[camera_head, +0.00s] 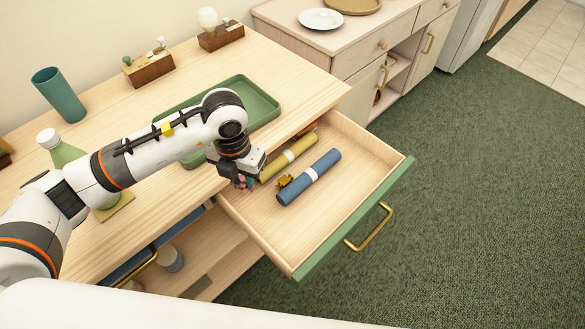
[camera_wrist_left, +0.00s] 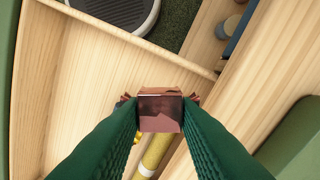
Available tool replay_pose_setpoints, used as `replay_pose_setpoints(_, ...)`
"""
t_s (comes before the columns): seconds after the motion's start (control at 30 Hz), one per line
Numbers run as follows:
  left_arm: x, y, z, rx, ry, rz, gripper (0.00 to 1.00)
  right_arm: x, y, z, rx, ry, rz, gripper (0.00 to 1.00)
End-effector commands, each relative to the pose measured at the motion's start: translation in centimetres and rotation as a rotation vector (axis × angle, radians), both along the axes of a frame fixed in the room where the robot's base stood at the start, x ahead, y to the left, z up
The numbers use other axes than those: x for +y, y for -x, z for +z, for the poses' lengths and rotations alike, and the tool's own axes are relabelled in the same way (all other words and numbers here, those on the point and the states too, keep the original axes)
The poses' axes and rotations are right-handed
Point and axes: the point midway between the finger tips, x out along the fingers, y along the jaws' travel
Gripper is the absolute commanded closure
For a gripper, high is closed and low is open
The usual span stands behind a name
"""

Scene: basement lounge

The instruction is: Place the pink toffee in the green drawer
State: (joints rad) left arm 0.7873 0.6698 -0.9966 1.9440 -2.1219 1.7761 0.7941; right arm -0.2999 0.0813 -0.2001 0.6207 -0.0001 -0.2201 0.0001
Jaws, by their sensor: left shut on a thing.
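The green drawer (camera_head: 354,218) is pulled out, with a green front, a brass handle and a pale wooden inside. My left gripper (camera_head: 244,183) points down at the drawer's back left corner, next to the table edge. Its green fingers (camera_wrist_left: 160,122) are shut on the pink toffee (camera_wrist_left: 160,108), a small wrapped block with twisted ends. In the head view the toffee is mostly hidden by the gripper. It appears held above the drawer floor; the exact height cannot be told. My right gripper is not in view.
In the drawer lie a blue roll (camera_head: 309,177), a yellow roll (camera_head: 289,157) and a small golden piece (camera_head: 285,181). The drawer's front part is bare. A green tray (camera_head: 263,104), a green bottle (camera_head: 62,152) and a teal cup (camera_head: 59,94) stand on the table.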

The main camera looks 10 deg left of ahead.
Motion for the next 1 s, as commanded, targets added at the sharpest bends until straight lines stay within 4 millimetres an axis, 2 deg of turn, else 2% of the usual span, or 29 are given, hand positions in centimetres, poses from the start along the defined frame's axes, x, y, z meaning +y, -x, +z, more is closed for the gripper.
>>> replay_pose_setpoints(0.3, -0.6, -0.9, -1.3, 0.011, 0.0, 0.675, 0.97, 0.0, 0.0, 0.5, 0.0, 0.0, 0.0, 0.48)
replay_pose_setpoints(0.5, -0.9, -1.3, -2.0, 0.013, -0.002, 0.992, 0.97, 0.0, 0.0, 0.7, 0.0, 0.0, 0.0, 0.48)
replay_pose_setpoints(0.73, -1.0, -1.4, -3.0, 0.017, -0.006, 1.144, 0.97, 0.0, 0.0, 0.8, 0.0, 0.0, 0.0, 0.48)
replay_pose_setpoints(1.0, -0.9, -1.4, -7.7, 0.015, -0.008, 1.152, 0.97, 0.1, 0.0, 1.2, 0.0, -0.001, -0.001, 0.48)
